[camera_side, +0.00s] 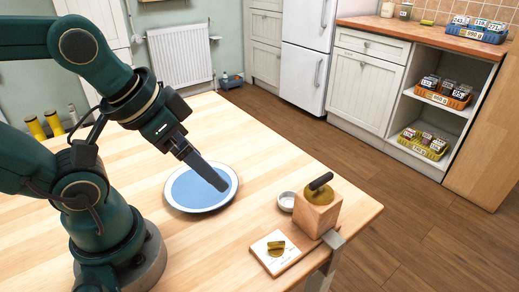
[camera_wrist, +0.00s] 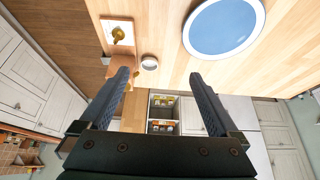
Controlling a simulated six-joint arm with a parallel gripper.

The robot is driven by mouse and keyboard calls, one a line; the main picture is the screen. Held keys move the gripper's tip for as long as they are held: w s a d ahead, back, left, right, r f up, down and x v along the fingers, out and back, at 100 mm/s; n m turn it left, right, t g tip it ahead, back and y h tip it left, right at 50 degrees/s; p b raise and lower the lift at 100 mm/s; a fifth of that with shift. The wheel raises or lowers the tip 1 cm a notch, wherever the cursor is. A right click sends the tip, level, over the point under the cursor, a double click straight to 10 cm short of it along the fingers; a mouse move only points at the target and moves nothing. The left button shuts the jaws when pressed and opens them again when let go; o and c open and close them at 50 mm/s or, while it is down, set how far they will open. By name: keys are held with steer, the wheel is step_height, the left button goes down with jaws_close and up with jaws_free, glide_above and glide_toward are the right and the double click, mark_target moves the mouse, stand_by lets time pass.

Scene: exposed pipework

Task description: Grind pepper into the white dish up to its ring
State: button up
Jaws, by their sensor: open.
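The pepper grinder (camera_side: 317,214) is a wooden block with a brass top and a dark crank handle (camera_side: 321,181), standing near the table's right corner. The small white dish (camera_side: 287,201) sits just left of the block; its inside and ring are too small to read. In the wrist view the dish (camera_wrist: 149,64) lies between my fingers' lines, and the grinder (camera_wrist: 124,65) is partly hidden behind the left finger. My gripper (camera_side: 222,186) is open and empty, above the blue plate in the side view and apart from the grinder. It also shows in the wrist view (camera_wrist: 160,76).
A blue plate with a white rim (camera_side: 201,187) lies left of the dish. A white card with a brass piece (camera_side: 275,248) lies on a wooden board in front of the grinder. A grey metal bracket (camera_side: 333,240) is at the table edge. The table's back is clear.

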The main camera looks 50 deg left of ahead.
steer(key=c, duration=0.5)
steer(key=shift+s, duration=0.25)
steer(key=c, duration=0.3)
steer(key=w+r+n+g, duration=0.1)
steer(key=w+r, duration=0.3)
steer(key=r, duration=0.3)
steer(key=m+g, duration=0.1)
steer(key=g, duration=0.4)
glide_above(322, 178)
step_height(322, 178, down, 6)
steer(key=shift+w+a+r, duration=0.1)
steer(key=shift+r, duration=0.15)
steer(key=shift+f, duration=2.65)
steer(key=shift+c, duration=0.4)
jaws_close()
